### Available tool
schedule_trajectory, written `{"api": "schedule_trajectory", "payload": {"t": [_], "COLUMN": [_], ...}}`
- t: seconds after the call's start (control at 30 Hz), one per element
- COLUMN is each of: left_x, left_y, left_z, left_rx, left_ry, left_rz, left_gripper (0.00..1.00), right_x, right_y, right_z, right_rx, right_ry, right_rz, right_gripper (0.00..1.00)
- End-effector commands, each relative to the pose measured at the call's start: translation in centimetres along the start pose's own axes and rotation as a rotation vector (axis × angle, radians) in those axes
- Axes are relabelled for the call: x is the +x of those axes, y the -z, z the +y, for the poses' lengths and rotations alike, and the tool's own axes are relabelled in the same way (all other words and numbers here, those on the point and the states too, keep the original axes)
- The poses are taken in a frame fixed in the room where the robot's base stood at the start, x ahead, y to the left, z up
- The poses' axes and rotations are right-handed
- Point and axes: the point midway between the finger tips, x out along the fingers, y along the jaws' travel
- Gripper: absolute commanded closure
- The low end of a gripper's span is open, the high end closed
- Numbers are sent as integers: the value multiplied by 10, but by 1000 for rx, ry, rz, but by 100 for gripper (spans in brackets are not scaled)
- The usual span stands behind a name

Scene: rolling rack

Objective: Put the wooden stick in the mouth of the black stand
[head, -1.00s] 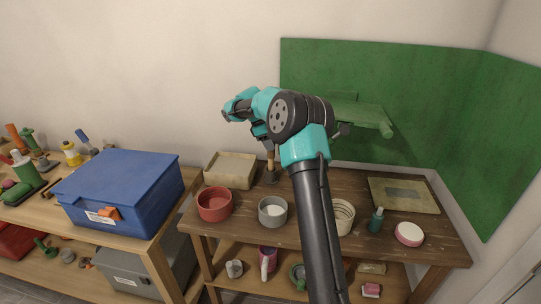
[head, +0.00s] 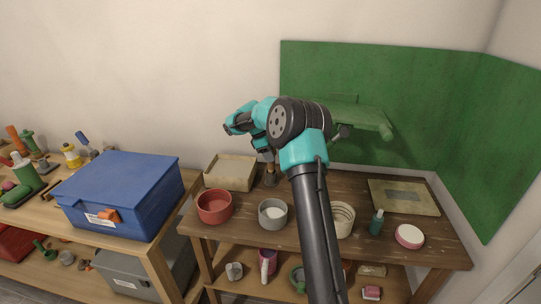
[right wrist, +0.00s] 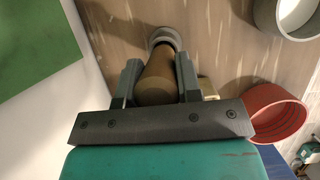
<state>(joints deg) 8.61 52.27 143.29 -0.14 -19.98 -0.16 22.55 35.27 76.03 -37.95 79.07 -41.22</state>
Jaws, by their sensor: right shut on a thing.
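My right gripper (head: 268,153) points down at the back of the dark wooden table, beside the cream tray. In the right wrist view its two grey fingers (right wrist: 159,82) are shut on the brown wooden stick (right wrist: 157,78). The stick (head: 270,162) shows only partly below the gripper in the head view. The black stand (head: 270,181) is directly below it on the table. In the right wrist view a grey round rim of the stand (right wrist: 163,34) shows at the stick's far end. I cannot tell whether the tip is inside the mouth. My left gripper is not in view.
A cream tray (head: 229,187) stands just left of the stand. A red bowl (head: 214,219) and a grey bowl (head: 273,225) are in front. A green panel (head: 430,95) rises behind the table. A blue box (head: 118,190) is on the left bench.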

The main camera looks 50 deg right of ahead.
Motion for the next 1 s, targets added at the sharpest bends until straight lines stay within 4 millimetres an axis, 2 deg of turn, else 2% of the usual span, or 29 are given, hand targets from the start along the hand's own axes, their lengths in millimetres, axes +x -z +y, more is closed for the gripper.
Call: {"api": "schedule_trajectory", "payload": {"t": [0.13, 0.17, 0.4, 0.77, 0.87, 1.0], "left_x": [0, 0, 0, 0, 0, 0], "left_y": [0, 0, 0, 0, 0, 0], "left_z": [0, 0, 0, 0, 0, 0], "left_rx": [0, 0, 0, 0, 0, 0], "left_ry": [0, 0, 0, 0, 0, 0], "left_rz": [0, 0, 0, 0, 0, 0], "left_gripper": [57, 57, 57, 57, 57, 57], "right_x": [3, 3, 3, -2, -10, -30], "right_y": [1, 1, 1, 0, 0, 0], "right_z": [0, 0, 0, 0, 0, 0], "right_rx": [0, 0, 0, 0, 0, 0], "right_ry": [1, 0, 1, 0, -1, -2], "right_rz": [0, 0, 0, 0, 0, 2], "right_gripper": [92, 65, 43, 43, 43, 43]}}
